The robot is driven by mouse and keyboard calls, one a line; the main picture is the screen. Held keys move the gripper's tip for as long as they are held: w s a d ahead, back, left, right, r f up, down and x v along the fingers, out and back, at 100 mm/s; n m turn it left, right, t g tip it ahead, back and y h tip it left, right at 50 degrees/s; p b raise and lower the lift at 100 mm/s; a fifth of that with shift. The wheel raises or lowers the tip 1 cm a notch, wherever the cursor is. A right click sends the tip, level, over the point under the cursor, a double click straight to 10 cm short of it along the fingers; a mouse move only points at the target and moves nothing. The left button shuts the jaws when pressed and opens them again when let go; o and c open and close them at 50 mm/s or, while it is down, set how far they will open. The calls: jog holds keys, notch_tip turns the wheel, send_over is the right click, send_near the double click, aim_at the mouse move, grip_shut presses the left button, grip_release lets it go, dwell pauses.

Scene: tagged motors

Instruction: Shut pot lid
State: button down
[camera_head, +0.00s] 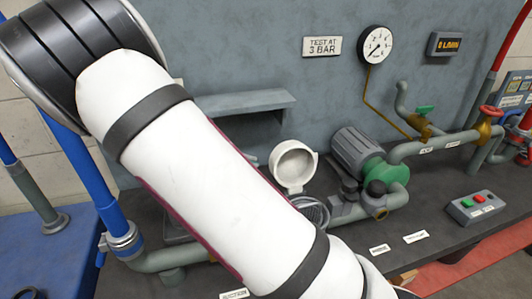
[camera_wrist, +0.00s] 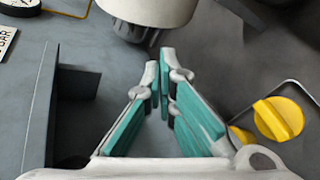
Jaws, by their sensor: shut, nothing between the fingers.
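The pot lid (camera_head: 293,165) is a white round cap standing tipped up, its hollow side toward the head camera. Below it, a grey ringed piece (camera_head: 315,211), perhaps the pot, is partly covered by my arm. In the wrist view, a white rounded body (camera_wrist: 150,8) with a dark ribbed part below it is at the top edge; it looks like the lid, but is cut off. My gripper (camera_wrist: 161,54) is shut and empty, its tips just below that body. I cannot tell whether they touch. The head view does not show my gripper.
A grey motor with a green pump (camera_head: 362,158) stands right of the lid. A shelf (camera_head: 235,107) juts from the wall at left and shows in the wrist view (camera_wrist: 78,82). A yellow knob (camera_wrist: 278,118) is at right there. A button box (camera_head: 476,207) sits on the bench.

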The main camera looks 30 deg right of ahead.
jog(key=w+a+f+n+t+h, duration=0.1)
jog(key=w+n+t+h, duration=0.15)
jog(key=w, duration=0.25)
jog(key=s+d+p, duration=0.2)
jog(key=s+d, duration=0.1)
jog(key=d, duration=0.5)
jog(key=shift+s+d+h, duration=0.15)
jog(key=shift+d+h, duration=0.05)
jog(key=shift+h, duration=0.15)
jog(key=shift+m+g+p, duration=0.25)
jog(key=shift+m+p, duration=0.1)
jog(key=shift+s+a+r+p, duration=0.1)
jog(key=shift+s+r+p, duration=0.05)
jog(key=shift+r+p, duration=0.15)
